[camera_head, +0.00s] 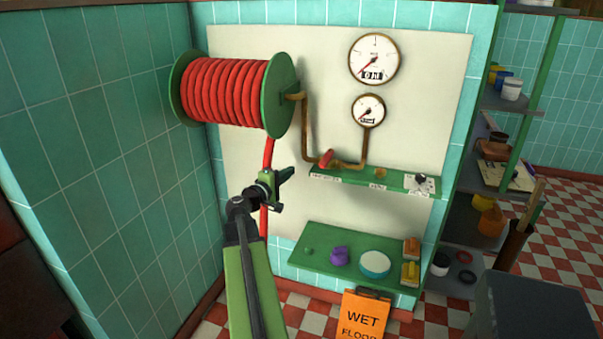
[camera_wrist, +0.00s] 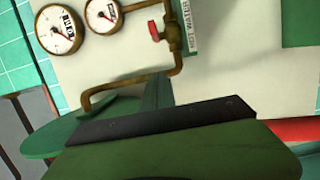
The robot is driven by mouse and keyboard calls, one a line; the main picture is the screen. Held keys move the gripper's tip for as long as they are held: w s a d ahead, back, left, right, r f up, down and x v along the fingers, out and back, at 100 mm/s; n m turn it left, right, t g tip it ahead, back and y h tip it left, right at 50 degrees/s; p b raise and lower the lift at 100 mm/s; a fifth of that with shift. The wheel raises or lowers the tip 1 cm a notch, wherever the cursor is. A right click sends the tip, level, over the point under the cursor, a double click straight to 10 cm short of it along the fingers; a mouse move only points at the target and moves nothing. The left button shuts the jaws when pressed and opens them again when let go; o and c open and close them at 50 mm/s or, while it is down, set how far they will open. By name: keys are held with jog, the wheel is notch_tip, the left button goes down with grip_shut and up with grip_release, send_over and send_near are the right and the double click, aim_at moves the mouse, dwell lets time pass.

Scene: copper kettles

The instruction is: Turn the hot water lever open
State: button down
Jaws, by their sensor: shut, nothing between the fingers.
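The hot water lever (camera_head: 326,158) is a small red handle on the brass pipe, just above the left end of the green labelled shelf. It also shows in the wrist view as a red handle (camera_wrist: 154,31) beside a brass valve body. My gripper (camera_head: 288,173) is in front of the wall panel, left of the lever and slightly lower in the head view, apart from it. Its jaws are shut and empty. In the wrist view my gripper's green and black body (camera_wrist: 165,135) fills the lower part and hides what is behind it.
A red hose reel (camera_head: 225,92) hangs at upper left, its hose running down behind my arm. Two gauges (camera_head: 374,59) (camera_head: 369,110) are above the pipe. A lower green shelf (camera_head: 310,262) holds small items. An orange wet-floor sign (camera_head: 364,315) stands below. Shelving is at right.

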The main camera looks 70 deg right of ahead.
aim_at(327, 158)
jog(key=s+d, duration=0.5)
jog(key=d, duration=0.4)
jog(key=shift+s, duration=0.35)
